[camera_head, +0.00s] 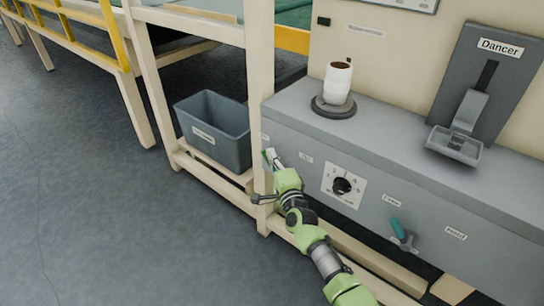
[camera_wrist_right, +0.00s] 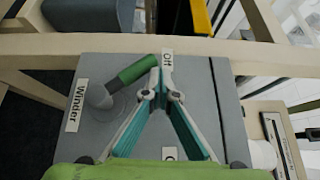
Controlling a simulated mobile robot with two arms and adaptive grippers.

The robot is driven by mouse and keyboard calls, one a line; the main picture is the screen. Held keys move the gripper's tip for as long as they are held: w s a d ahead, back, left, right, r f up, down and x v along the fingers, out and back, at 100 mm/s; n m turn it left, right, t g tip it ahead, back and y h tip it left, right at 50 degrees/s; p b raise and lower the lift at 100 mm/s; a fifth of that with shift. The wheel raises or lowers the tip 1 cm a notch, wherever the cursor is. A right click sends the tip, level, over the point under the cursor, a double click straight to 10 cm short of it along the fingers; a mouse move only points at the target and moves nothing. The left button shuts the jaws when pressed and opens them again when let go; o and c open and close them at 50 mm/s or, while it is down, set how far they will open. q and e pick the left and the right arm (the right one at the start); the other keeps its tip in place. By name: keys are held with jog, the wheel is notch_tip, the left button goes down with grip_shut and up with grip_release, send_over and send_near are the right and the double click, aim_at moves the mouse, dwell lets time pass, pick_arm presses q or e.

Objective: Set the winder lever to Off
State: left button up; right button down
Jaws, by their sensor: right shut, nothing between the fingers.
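The winder lever (camera_wrist_right: 137,69) shows in the right wrist view, with a green grip on a grey pivot arm. Its grip points up and right, its tip beside the "Off" label (camera_wrist_right: 168,60). The "Winder" label (camera_wrist_right: 76,105) is left of the pivot. A partly covered label (camera_wrist_right: 169,153) sits lower down. My right gripper (camera_wrist_right: 161,88) is shut and empty, its fingertips close to the grip's end. I cannot tell if they touch. In the head view my right gripper (camera_head: 270,156) is at the grey cabinet's left end and the lever cannot be made out. My left gripper is not in view.
The grey cabinet (camera_head: 440,215) carries a rotary knob (camera_head: 342,186) and another teal-handled lever (camera_head: 398,228). A white cup (camera_head: 338,82) stands on top, near the Dancer panel (camera_head: 501,75). A frame post (camera_head: 259,80) and a grey bin (camera_head: 213,130) are close to my right gripper.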

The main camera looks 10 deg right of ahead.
jog(key=s, duration=1.2)
jog(key=shift+d+f, duration=0.2)
jog(key=shift+d, duration=0.2)
